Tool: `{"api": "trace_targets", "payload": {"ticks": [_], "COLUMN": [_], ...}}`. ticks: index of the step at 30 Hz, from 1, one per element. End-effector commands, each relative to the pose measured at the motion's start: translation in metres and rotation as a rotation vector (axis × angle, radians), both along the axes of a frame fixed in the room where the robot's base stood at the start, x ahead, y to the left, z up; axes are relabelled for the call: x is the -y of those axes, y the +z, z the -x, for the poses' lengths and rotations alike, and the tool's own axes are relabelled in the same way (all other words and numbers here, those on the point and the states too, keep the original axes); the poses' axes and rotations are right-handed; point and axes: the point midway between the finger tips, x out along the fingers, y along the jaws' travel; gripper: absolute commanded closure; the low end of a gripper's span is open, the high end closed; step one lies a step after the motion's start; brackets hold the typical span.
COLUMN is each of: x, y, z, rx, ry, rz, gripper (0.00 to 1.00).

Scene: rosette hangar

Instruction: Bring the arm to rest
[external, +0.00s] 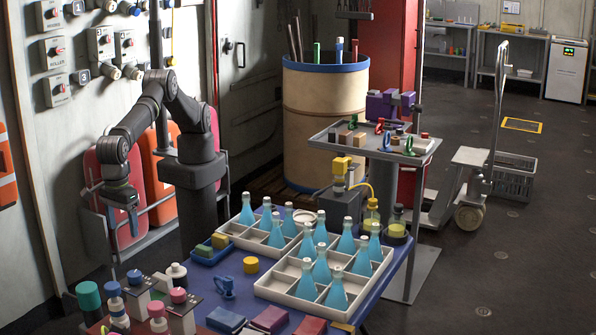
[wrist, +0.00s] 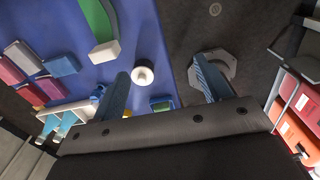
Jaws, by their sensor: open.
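My gripper (external: 124,212) hangs at the left in the external view, in front of the wall and to the left of the blue-topped table (external: 234,288). In the wrist view my gripper (wrist: 162,68) shows two blue fingers spread apart with nothing held between them. The table edge (wrist: 176,60) runs through the gap between the fingers. A white round-topped object (wrist: 143,73) shows beside the left finger.
White divided trays (external: 262,290) hold several blue flasks (external: 336,288). Pink, teal and blue knobbed items (external: 158,318) stand at the table's near left. Red and orange cases (external: 125,222) are racked by the wall. Open floor (external: 490,250) lies to the right.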

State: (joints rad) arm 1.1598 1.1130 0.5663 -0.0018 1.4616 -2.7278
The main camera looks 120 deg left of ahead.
Motion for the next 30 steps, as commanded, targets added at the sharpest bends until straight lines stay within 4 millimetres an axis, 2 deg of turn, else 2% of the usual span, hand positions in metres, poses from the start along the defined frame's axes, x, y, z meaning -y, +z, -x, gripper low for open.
{"api": "trace_targets", "payload": {"ticks": [15,30], "x": [-0.056,-0.119], "y": [-0.015,-0.03], "z": [-0.004,0.004], "rx": [0.0,0.0], "ry": [0.003,0.003], "rz": [-0.002,-0.002], "gripper": [0.3,0.3]}}
